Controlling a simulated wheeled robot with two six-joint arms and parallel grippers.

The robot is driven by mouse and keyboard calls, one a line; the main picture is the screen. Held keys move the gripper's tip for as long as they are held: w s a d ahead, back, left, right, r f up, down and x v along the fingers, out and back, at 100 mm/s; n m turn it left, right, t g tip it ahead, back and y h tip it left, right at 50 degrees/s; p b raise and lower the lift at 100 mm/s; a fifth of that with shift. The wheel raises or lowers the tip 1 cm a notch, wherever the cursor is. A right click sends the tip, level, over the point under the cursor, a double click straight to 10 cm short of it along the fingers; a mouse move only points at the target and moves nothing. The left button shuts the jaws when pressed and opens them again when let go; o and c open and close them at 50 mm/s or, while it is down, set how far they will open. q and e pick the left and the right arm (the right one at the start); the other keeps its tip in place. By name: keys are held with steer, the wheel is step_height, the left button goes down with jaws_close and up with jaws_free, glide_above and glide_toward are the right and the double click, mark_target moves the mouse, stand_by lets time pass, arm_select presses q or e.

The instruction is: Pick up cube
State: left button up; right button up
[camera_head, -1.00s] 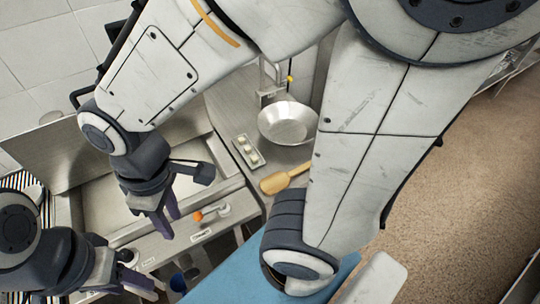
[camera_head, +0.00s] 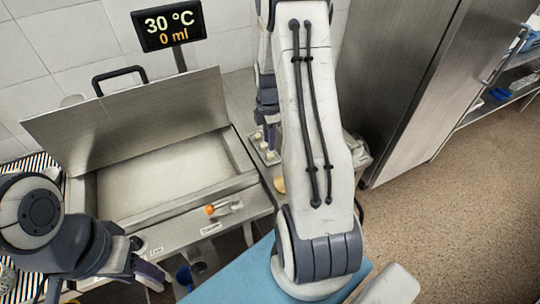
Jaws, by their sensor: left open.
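A small tray (camera_head: 254,147) stands on the metal counter right of the steel basin. Small pale cubes lie in it, now mostly hidden behind my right gripper. My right gripper (camera_head: 270,138) points down with its dark fingers over the tray. I cannot tell whether its fingers are apart or holding a cube. My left gripper (camera_head: 150,278) is open and empty at the lower left, in front of the basin and away from the tray.
A display (camera_head: 168,25) reads 30 °C and 0 ml. A tall steel cabinet (camera_head: 425,80) stands right. My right arm hides much of the counter.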

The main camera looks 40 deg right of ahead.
mark_target(269, 154)
steer(key=shift+f, duration=0.7)
step_height(269, 154, down, 4)
steer(key=shift+f+p, duration=0.1)
steer(key=shift+p, duration=0.8)
steer(key=shift+w+f, duration=0.1)
steer(key=shift+f, duration=0.4)
jaws_close()
